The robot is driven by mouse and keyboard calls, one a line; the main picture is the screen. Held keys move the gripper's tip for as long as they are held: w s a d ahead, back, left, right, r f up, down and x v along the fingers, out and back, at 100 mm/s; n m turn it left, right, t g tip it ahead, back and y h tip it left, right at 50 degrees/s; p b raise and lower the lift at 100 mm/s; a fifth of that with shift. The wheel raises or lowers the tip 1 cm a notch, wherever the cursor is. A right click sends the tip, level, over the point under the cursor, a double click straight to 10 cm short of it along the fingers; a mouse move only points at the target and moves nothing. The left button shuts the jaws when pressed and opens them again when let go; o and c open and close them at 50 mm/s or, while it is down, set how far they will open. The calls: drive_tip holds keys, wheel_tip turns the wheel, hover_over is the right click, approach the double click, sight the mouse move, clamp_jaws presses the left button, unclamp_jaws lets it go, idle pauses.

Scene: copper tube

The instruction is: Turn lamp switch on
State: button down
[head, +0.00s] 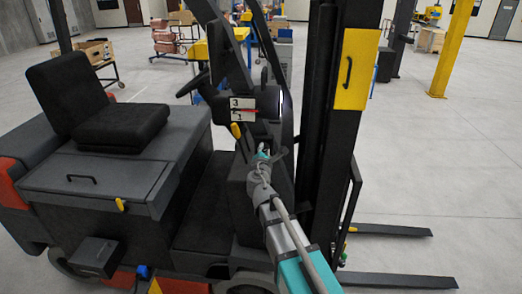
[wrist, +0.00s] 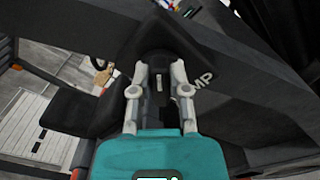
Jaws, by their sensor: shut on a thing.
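The lamp switch (wrist: 158,88) is a dark knob with a narrow grip, in the middle of the wrist view. It sits on a dark panel (wrist: 225,65) with the partly covered white lettering "MP" beside it. My gripper (wrist: 159,72) has its two pale fingers on either side of the switch, shut on it. In the head view my gripper (head: 262,153) reaches to the dark console below the steering wheel of the forklift. The switch is hidden there by my gripper. I cannot tell the switch's setting.
A white plate (head: 243,109) with numbers and a red pointer is just above my gripper. The forklift's black seat (head: 105,105) is left, its mast (head: 322,100) close on the right. A steering wheel (head: 194,83) stands behind. The forks (head: 395,281) extend low at right over open floor.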

drive_tip(key=shift+m, duration=1.3)
drive_tip(key=shift+f, duration=0.1)
drive_tip(key=c, duration=0.6)
unclamp_jaws()
drive_tip(key=shift+s, duration=0.1)
drive_tip(key=s, duration=1.1)
drive_tip(key=shift+s+a, duration=0.2)
drive_tip(key=shift+s, duration=0.2)
